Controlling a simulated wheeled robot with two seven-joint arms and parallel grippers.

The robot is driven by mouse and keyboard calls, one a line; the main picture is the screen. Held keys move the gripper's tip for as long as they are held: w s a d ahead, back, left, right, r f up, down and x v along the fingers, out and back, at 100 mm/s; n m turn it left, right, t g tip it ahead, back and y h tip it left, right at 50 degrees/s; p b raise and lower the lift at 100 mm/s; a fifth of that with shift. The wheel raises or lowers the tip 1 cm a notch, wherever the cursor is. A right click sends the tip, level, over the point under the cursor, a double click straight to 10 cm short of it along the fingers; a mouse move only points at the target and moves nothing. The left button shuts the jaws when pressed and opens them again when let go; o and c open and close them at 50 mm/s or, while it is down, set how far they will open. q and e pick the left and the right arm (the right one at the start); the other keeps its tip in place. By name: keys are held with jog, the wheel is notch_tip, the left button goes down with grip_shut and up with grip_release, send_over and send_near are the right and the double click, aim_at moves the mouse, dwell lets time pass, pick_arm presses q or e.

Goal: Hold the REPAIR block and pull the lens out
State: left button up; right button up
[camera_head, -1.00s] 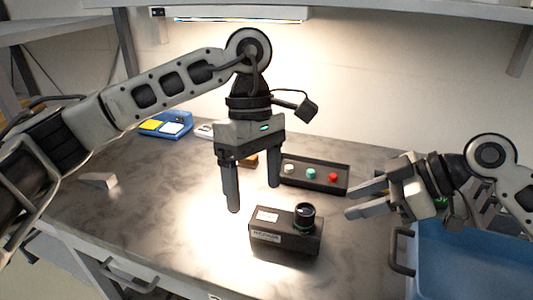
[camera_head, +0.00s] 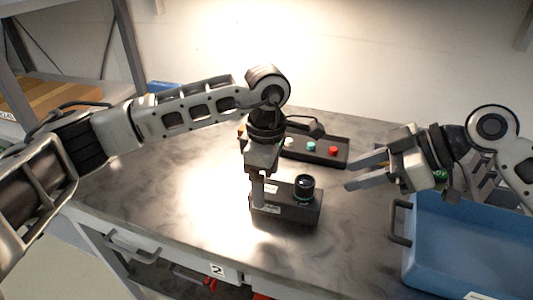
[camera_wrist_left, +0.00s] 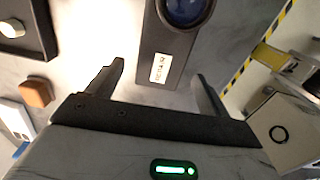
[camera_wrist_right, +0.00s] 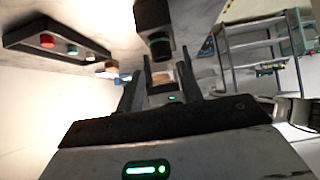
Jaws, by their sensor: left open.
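The dark block (camera_head: 300,214) stands on the grey table with a white label on its front and another on top. The black lens (camera_head: 304,189) stands upright in its right part. My left gripper (camera_head: 261,200) is open at the block's left end. In the left wrist view the labelled end of the block (camera_wrist_left: 168,50) lies between the two open fingers, apart from both; the lens (camera_wrist_left: 186,10) is cut by the top edge. My right gripper (camera_head: 350,177) is open and empty, right of the lens and apart from it; the lens (camera_wrist_right: 160,45) shows ahead of its fingers.
A dark tray (camera_head: 335,158) with several coloured round pieces lies behind the block. A blue bin (camera_head: 470,245) with a dark handle is at the right, below my right arm. The table left of and in front of the block is clear.

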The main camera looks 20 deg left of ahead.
aim_at(266, 188)
pick_arm(q)
jog(key=shift+f, duration=2.05)
jog(key=shift+c, duration=0.3)
